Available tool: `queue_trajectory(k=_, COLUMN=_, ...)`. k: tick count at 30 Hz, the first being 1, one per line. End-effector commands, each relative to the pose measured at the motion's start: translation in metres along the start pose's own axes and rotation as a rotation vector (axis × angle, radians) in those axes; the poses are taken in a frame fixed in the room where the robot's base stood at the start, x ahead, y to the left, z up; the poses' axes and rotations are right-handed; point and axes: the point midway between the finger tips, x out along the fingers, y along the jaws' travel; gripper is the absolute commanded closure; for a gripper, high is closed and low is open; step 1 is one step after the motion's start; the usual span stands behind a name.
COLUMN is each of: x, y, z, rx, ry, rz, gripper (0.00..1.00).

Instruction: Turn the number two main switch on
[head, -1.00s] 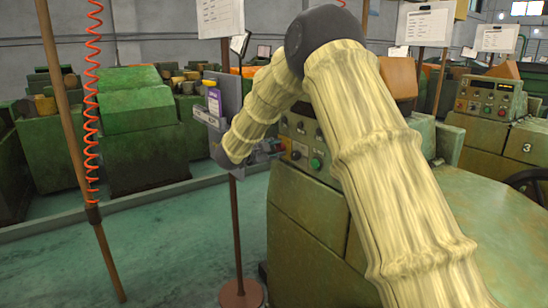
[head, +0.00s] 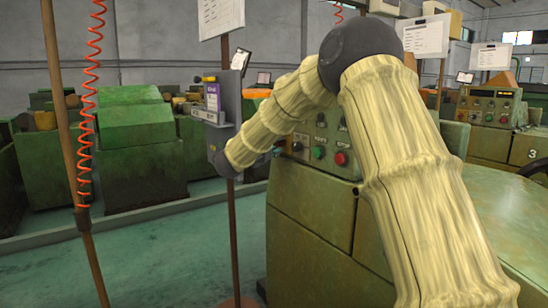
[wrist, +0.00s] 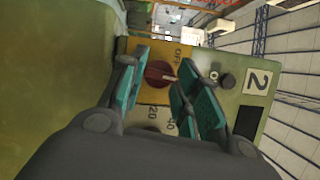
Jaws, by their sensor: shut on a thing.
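The main switch is a red knob (wrist: 158,74) on an orange plate (wrist: 150,53) marked OFF, on a green machine bearing the number 2 plate (wrist: 257,78) in the wrist view. My gripper (wrist: 162,82) has its teal fingers on either side of the knob, shut on it. The fingers cover part of the knob, and I cannot read its exact angle. In the head view my arm hides the switch, and the gripper is mostly hidden behind its far end.
The green machine's control panel (head: 330,135) has a green button (head: 319,152) and a red button (head: 341,158) close to my arm. A thin brown pole (head: 233,240) stands left of the machine. Open green floor (head: 160,250) lies at the left. A black knob (wrist: 227,80) sits beside the switch plate.

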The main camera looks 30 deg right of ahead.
Motion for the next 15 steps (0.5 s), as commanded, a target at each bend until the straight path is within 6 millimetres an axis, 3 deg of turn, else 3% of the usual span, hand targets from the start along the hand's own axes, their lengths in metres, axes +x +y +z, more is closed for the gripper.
queue_trajectory(k=1, x=-0.0010, y=0.0113, z=-0.0016, rx=0.028, ry=0.000, rz=-0.009, gripper=0.92)
queue_trajectory(k=15, x=-0.0004, y=0.0142, z=-0.0012, rx=0.334, ry=0.001, rz=-0.136, gripper=0.92)
